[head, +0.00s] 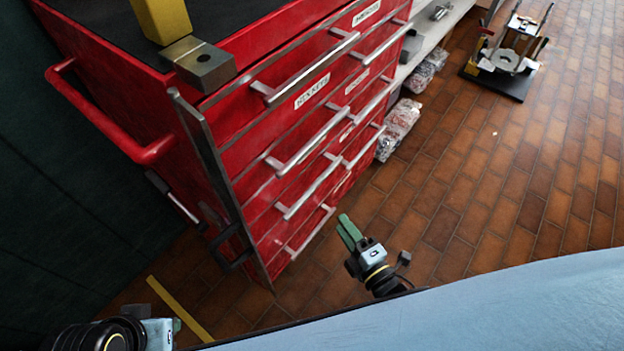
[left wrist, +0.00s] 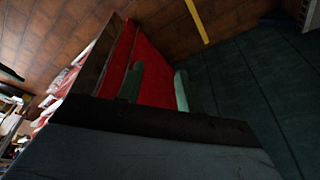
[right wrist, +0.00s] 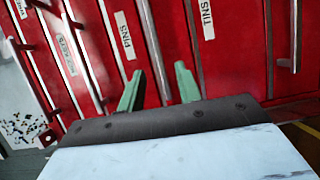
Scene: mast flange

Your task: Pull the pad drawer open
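A red tool cabinet (head: 245,165) with stacked drawers and silver bar handles stands left of centre in the head view; its drawers look shut. I cannot tell which drawer is the pad drawer; labels in the head view are too small to read surely. In the right wrist view, one label reads PINS (right wrist: 123,35) and another TINS (right wrist: 207,20). My right gripper (head: 344,226) is open and empty, apart from the cabinet's lower drawer fronts. Its green fingers (right wrist: 159,88) point at the fronts. My left gripper (head: 177,326) is open and empty in the left wrist view (left wrist: 158,88).
A metal block (head: 200,64) and a yellow piece (head: 162,20) sit on the cabinet top. A red side rail (head: 120,135) juts out left. Bagged items (head: 400,125) lie beyond the cabinet. A stand on a black base (head: 498,80) is far right. Tiled floor between is clear.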

